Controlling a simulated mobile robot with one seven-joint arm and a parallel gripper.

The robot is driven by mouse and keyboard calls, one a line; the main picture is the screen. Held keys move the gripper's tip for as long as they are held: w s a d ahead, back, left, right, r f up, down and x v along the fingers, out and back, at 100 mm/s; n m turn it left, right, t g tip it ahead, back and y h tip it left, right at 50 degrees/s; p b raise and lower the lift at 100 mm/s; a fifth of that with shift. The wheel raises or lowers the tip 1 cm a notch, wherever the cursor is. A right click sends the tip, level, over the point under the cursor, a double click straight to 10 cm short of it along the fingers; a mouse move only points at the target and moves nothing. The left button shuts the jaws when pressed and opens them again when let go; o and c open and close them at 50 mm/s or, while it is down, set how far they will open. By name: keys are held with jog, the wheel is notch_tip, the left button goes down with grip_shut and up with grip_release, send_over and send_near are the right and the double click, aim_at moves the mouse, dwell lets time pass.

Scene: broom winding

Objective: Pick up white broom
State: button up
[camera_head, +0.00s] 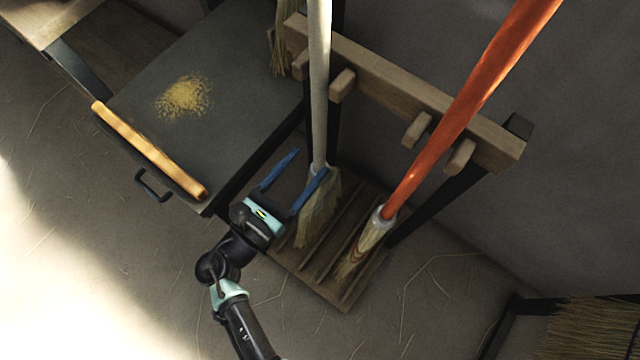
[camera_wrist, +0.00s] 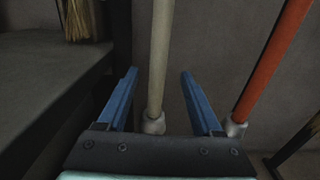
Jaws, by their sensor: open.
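The white broom (camera_head: 319,90) stands upright in the wooden rack, its straw head on the slatted base. In the wrist view its pale handle (camera_wrist: 160,60) runs down between and beyond my two blue fingers, slightly left of the middle. My gripper (camera_head: 294,173) is open and empty, low near the broom's collar. In the head view one finger overlaps the collar and the other lies to its left. I cannot tell whether any finger touches the broom.
An orange broom (camera_head: 465,100) stands in the rack (camera_head: 490,140) to the right. A dark table (camera_head: 230,110) with a wooden strip, straw bits and a handle is at the left. Straw bristles (camera_head: 595,330) lie at the lower right. Floor at lower left is clear.

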aim_at(315, 150)
jog(key=x, duration=0.3)
jog(key=b+x, duration=0.1)
jog(key=x, duration=0.1)
jog(key=shift+w+d+r, duration=0.1)
jog(key=shift+w+r, duration=0.2)
jog(key=shift+w, duration=0.05)
grip_shut()
dwell(1.0)
jog(key=shift+r, duration=0.1)
